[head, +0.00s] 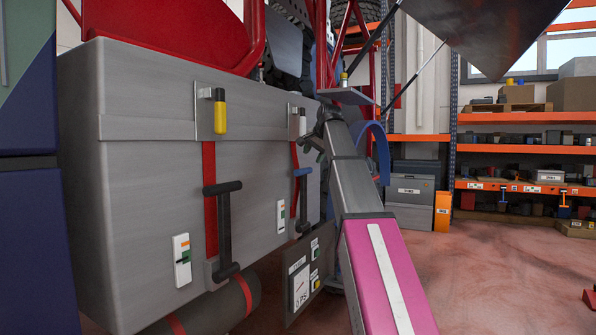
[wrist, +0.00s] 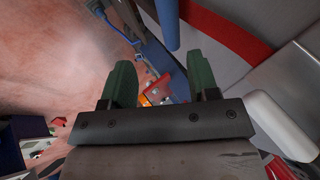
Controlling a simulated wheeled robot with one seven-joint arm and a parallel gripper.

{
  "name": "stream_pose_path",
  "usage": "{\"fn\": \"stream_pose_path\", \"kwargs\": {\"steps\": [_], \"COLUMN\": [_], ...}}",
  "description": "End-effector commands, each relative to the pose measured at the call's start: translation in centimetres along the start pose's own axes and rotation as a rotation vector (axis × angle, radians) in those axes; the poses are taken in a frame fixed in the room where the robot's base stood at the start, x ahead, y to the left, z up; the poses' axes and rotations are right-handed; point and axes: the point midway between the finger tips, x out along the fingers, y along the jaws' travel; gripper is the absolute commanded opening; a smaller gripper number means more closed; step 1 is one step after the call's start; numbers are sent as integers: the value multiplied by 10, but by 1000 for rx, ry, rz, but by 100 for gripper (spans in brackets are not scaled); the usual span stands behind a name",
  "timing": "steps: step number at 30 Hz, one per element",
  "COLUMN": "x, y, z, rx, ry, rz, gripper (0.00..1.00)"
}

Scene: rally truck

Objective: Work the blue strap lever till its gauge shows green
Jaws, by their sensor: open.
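The blue strap lever (head: 303,180) is a dark handle with a blue upper grip, on the right red strap of the grey box's side. Its small white gauge (head: 281,216) is just left of it; its reading is too small to tell. In the wrist view, my gripper (wrist: 161,85) is open, with two green fingers apart and nothing between them. A blue bar (wrist: 168,25) shows beyond the fingers; I cannot tell whether it is the lever. In the head view, my wrist is up and right of the lever, and the fingertips are hard to make out.
A black-gripped lever (head: 224,230) on the left red strap has its own gauge (head: 182,260). A dark panel (head: 310,275) with a pressure dial stands low beside the box. Orange shelving (head: 520,185) is at the back right. The floor (head: 500,265) at the right is mostly clear.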

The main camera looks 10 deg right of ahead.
Motion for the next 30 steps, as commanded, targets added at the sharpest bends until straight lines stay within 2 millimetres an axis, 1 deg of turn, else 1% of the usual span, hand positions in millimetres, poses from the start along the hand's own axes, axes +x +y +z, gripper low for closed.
{"fn": "stream_pose_path", "kwargs": {"steps": [1, 3, 5, 8, 11, 21, 27, 30], "x": [-8, -14, -14, -7, 8, 67, 87, 92], "y": [-5, -8, -9, -9, -9, -10, -10, -10], "z": [-3, -5, -5, -5, -5, -5, -6, -6], "rx": [5, 9, 11, 12, 12, 11, 11, 11], "ry": [4, 6, 6, 6, 6, 6, 7, 7], "rz": [-6, -10, -12, -12, -11, -10, -11, -11], "gripper": [55, 55, 55, 55, 55, 55, 55, 55]}}
